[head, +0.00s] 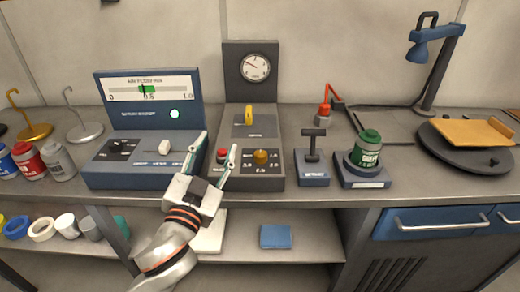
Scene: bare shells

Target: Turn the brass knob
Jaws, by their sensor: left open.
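The brass knob (261,157) is a short round knob on the sloped front of a dark grey panel (262,182). A red button (221,155) sits to its left on the same panel. My left gripper (219,142) is open and empty, its two fingers pointing away from me over the left edge of the panel. In the head view the red button shows between the fingers, and the brass knob is just right of the right finger, with a gap. My right gripper is not in view.
A yellow handle (248,115) and a dial gauge (255,67) are higher on the panel. A blue instrument box (138,172) stands left. A small lever block (312,168) and a green can (367,148) stand right. A lamp (434,60) stands farther right.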

